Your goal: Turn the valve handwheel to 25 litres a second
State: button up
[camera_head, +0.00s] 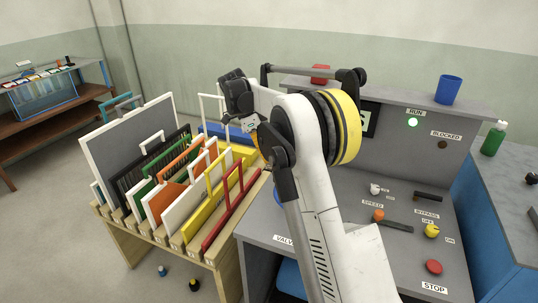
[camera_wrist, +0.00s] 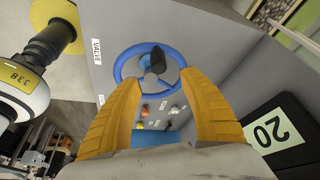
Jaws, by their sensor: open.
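The blue valve handwheel (camera_wrist: 144,62), with a dark knob standing on it, shows in the wrist view beyond my fingers. A VALVE label (camera_wrist: 97,50) is beside it. My gripper (camera_wrist: 160,82) is open and empty, its two orange fingers spread toward the wheel's near side. I cannot tell whether they touch the rim. A dark-framed display (camera_wrist: 270,132) reads 20, turned in this view. In the head view my arm hides nearly all of the wheel and much of the display (camera_head: 370,121); the VALVE label (camera_head: 284,240) shows at the panel's front left.
The grey console (camera_head: 345,190) carries an orange SPEED knob (camera_head: 378,215), a yellow knob (camera_head: 432,230) and a red STOP button (camera_head: 434,267). A green RUN lamp (camera_head: 413,122) is lit. A wooden rack (camera_head: 160,240) of framed panels stands close to the left. A blue cup (camera_head: 448,89) is on the shelf.

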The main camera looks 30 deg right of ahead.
jog(key=c, duration=0.5)
jog(key=n+p, duration=0.1)
jog(key=s+a+n+t+p, duration=0.1)
jog(key=s+a+n+p, duration=0.1)
jog(key=n, duration=0.1)
jog(key=shift+a+r+t, duration=0.1)
jog(key=shift+r+t, duration=0.15)
jog(key=shift+t, duration=0.05)
grip_shut()
jog(key=s+a+n+t+p, duration=0.3)
jog(key=s+a+n+p, duration=0.1)
jog(key=s+n, duration=0.3)
jog(key=b, duration=0.3)
send_near(276, 188)
jog(key=shift+n, duration=0.3)
jog(key=shift+x, duration=2.3)
